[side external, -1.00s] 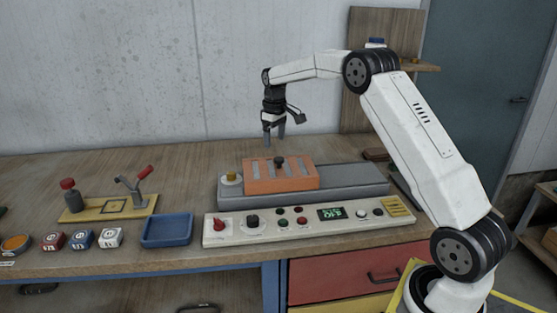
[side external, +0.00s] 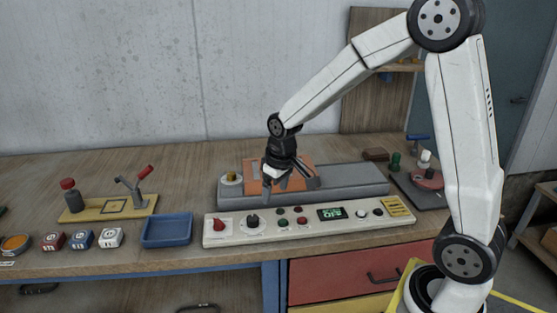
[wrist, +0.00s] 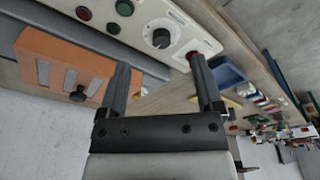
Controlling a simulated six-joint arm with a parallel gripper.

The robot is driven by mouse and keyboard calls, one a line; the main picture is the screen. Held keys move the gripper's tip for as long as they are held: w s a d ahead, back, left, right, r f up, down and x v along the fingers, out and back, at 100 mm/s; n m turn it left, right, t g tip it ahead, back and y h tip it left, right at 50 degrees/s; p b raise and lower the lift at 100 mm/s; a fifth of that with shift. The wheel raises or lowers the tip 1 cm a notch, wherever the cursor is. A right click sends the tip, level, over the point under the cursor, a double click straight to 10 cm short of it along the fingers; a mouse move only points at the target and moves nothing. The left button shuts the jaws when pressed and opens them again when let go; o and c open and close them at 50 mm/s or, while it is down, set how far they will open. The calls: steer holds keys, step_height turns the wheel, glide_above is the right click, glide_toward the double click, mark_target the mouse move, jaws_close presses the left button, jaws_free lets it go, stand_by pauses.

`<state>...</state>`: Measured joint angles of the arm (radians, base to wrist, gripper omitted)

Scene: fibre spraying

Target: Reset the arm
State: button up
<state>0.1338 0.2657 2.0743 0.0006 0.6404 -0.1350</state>
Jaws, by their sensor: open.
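My gripper (side external: 275,190) is open and empty in the side external view. Its fingertips point down in front of the orange block, near the back edge of the control panel. In the wrist view my gripper's two fingers (wrist: 161,95) are spread apart with nothing between them. The control panel (side external: 300,232) has a red knob (side external: 218,225), a black knob (side external: 252,221), several buttons and a green display (side external: 331,213). The black knob also shows in the wrist view (wrist: 161,38), beyond the fingers.
The orange block (side external: 254,172) sits on a grey base (side external: 355,185) behind the panel and is partly hidden by my gripper. A blue tray (side external: 167,230) stands left of the panel. A yellow plate (side external: 90,212) with a toggle clamp (side external: 135,188) lies farther left. A dark fixture (side external: 425,190) stands at right.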

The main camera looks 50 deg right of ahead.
steer(key=s+a+f, duration=0.3)
steer(key=s+a, duration=0.2)
steer(key=s, duration=0.7)
steer(key=shift+a+t, duration=0.2)
steer(key=shift+t, duration=0.2)
steer(key=shift+f, duration=0.1)
